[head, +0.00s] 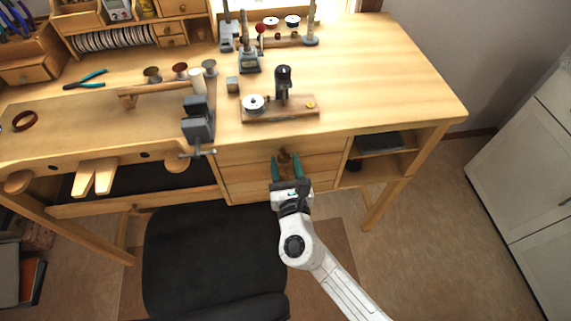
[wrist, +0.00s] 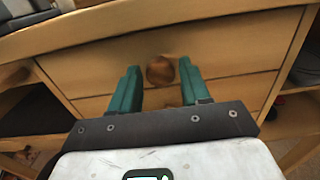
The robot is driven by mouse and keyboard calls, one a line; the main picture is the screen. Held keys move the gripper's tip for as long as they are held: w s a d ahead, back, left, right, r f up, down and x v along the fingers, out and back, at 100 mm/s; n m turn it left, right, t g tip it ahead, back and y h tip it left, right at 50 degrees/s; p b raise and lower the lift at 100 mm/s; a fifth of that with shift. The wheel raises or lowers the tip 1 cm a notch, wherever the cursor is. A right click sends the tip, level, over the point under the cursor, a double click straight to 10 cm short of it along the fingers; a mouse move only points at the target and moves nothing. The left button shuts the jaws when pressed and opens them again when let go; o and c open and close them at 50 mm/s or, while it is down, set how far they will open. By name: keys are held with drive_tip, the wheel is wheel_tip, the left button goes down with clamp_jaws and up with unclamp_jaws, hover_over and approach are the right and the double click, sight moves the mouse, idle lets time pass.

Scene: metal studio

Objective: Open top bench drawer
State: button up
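The wooden bench has a stack of drawers under its top. The top bench drawer (head: 240,154) is flush with the bench front in the head view, and its front also shows in the wrist view (wrist: 225,54). Its round brown knob (wrist: 160,71) sits at the middle of the drawer front. My gripper (head: 287,160) is open in front of the drawer. In the wrist view its two green fingers (wrist: 158,80) stand to either side of the knob, with gaps between fingers and knob. I cannot tell exactly how deep the fingertips reach past the knob.
A black chair (head: 212,255) stands before the bench, left of my arm. Open shelves (head: 377,168) are right of the drawers. A small vise (head: 198,122) sits at the bench edge. A white cabinet (head: 530,170) stands at the right. The floor right of my arm is clear.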

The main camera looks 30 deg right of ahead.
clamp_jaws()
drive_tip(key=shift+s, duration=0.1)
drive_tip(key=v, duration=1.4)
drive_tip(key=shift+p, duration=0.45)
drive_tip(key=shift+o, duration=1.5)
unclamp_jaws()
drive_tip(key=shift+r, duration=0.15)
